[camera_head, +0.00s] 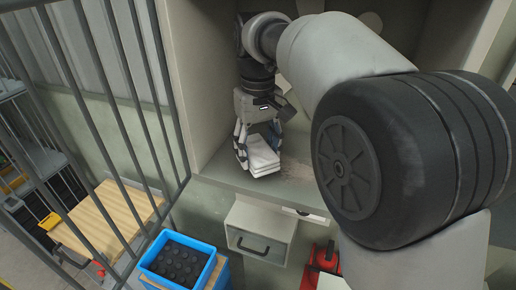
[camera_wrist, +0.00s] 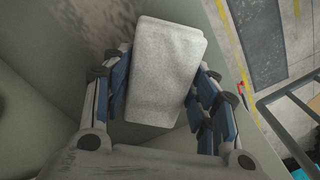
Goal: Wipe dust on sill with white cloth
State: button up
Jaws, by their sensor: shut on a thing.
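The white cloth (camera_head: 262,157) is a folded, thick pad. My gripper (camera_head: 257,150) is shut on it from above, and the cloth is at the left part of the sill (camera_head: 225,180). In the wrist view the cloth (camera_wrist: 163,75) sits between the two blue-padded fingers of my gripper (camera_wrist: 165,95). Brownish dust (camera_head: 298,170) shows on the sill to the right of the cloth. A dark speckled patch of dust also shows in the wrist view (camera_wrist: 118,32), beside the cloth. I cannot tell whether the cloth touches the sill. My arm hides the right part of the sill.
A recess side wall (camera_head: 205,80) rises close to the left of my gripper. Grey bars (camera_head: 110,110) stand further left. Below the sill are a drawer (camera_head: 260,228), a blue crate (camera_head: 180,262) with dark round items, and a red object (camera_head: 322,265).

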aim_at(273, 152)
jog(key=shift+f+b, duration=0.6)
jog(key=shift+f, duration=0.4)
jog(key=shift+s+d+r, duration=0.1)
jog(key=shift+s+d, duration=0.2)
jog(key=shift+d, duration=0.55)
jog(key=shift+s+d, duration=0.3)
jog(key=shift+d, duration=0.5)
jog(key=shift+s+d+f+b, duration=0.1)
jog(key=shift+s+d+b, duration=0.15)
jog(key=shift+d, duration=0.35)
jog(key=shift+s+d+f+b, duration=0.1)
jog(key=shift+s+d+b, duration=0.1)
jog(key=shift+d, duration=0.45)
jog(key=shift+s+d+b, duration=0.2)
jog(key=shift+s+d, duration=0.05)
jog(key=shift+d, duration=0.35)
jog(key=shift+s+d, duration=0.55)
jog(key=shift+d, duration=0.9)
jog(key=shift+s+d, duration=0.5)
jog(key=shift+d, duration=0.95)
jog(key=shift+s+d, duration=0.55)
jog(key=shift+d, duration=0.9)
jog(key=shift+r, duration=0.15)
jog(key=shift+w+a, duration=0.1)
